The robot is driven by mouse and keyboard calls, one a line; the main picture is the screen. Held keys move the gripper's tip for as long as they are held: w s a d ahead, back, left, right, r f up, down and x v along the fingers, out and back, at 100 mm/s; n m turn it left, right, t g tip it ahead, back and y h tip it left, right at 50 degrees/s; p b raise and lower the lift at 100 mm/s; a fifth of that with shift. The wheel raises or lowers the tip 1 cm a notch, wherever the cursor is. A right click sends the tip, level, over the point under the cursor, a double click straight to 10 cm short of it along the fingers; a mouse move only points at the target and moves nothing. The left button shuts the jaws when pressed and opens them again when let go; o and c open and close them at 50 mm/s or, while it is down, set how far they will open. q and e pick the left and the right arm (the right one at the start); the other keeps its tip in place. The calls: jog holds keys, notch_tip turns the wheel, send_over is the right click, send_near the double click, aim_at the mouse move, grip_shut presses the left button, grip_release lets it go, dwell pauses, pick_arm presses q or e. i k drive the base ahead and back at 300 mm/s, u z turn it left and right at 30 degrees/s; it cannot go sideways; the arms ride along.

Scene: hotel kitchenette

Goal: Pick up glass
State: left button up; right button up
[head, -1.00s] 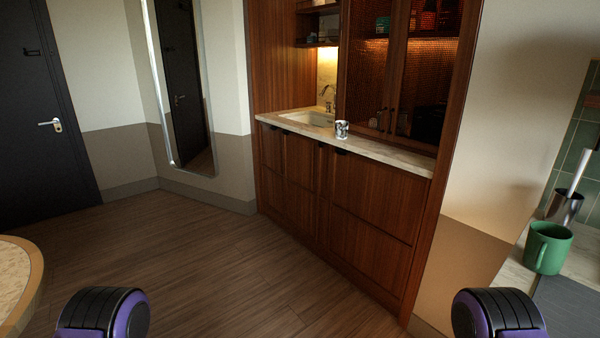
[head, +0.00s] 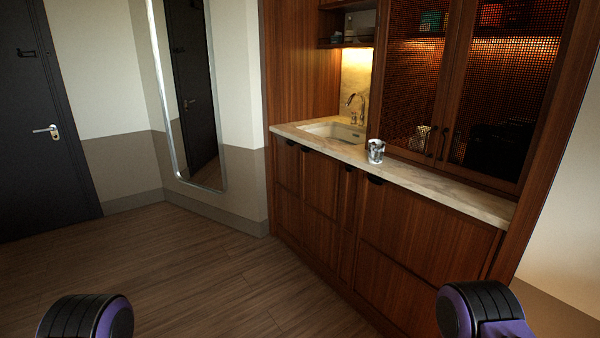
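A small shiny glass (head: 376,151) with a dark and silvery pattern stands upright on the pale stone counter (head: 440,187), near its front edge and right of the sink. Nothing touches it. Parts of my two arms, black and purple, show at the bottom left and bottom right of the head view. Both grippers are out of the picture. My arms are well short of the counter.
A sink (head: 334,131) with a tap (head: 357,106) is set in the counter left of the glass. Mesh-fronted cabinet doors (head: 505,85) rise behind it. A mirror (head: 190,90) and dark door (head: 40,120) stand left. The wooden floor (head: 220,270) before the counter is clear.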

aim_at(376, 148)
jog(key=z, duration=0.25)
jog(key=i, duration=1.75)
jog(key=z, duration=0.15)
